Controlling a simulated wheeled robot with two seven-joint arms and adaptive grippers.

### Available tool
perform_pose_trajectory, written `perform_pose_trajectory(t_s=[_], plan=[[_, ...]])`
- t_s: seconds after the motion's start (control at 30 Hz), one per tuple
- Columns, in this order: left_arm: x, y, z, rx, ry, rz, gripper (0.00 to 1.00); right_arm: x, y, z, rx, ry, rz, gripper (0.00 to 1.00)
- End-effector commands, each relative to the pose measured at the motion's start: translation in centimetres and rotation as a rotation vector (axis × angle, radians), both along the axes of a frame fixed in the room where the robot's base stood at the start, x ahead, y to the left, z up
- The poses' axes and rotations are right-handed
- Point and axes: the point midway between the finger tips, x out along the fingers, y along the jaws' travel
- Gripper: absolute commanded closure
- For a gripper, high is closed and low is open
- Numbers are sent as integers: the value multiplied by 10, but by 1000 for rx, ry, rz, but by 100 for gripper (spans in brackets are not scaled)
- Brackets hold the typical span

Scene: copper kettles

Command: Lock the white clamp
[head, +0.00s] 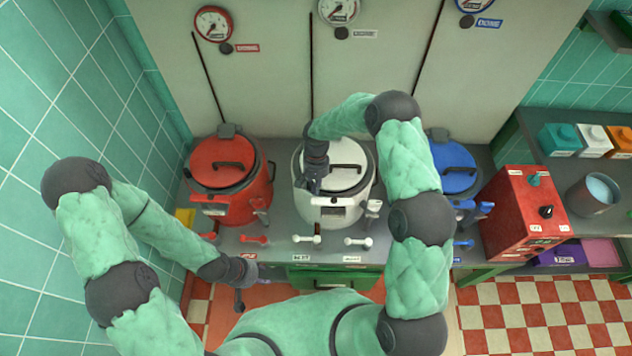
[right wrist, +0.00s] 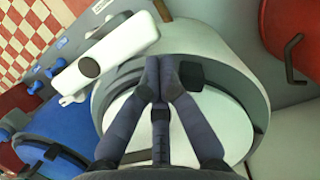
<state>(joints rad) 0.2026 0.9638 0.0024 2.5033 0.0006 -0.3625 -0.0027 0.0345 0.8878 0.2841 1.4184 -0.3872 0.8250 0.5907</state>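The white kettle (head: 322,213) stands in the middle of the counter with its round lid (head: 345,159) down on it. The white clamp (head: 373,208) is at the kettle's front right. In the right wrist view a large white lever with a dark round pivot, seemingly this clamp (right wrist: 125,45), lies beside the lid. My right gripper (head: 313,187) is over the left front of the lid, apart from the clamp. Its fingertips meet in the right wrist view (right wrist: 160,70), with nothing seen between them. My left gripper (head: 242,283) hangs low in front of the counter; its fingers are unclear.
A red kettle (head: 222,170) stands left and a blue kettle (head: 452,163) right, partly behind my right arm. Red, white and blue small handles line the counter front, including a white one (head: 306,239). A red box (head: 522,215) stands at the right.

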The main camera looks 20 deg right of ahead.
Motion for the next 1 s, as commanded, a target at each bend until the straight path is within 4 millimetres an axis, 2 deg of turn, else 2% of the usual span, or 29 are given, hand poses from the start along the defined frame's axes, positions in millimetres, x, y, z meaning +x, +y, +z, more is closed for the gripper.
perform_pose_trajectory(t_s=[0.4, 1.0], plan=[[0, 0, 0, 0, 0, 0, 60, 0, 1, -1, 0, 0, 4, 100], [0, 0, -7, 0, 0, 0, 60, -5, 6, -1, 0, -1, 106, 100]])
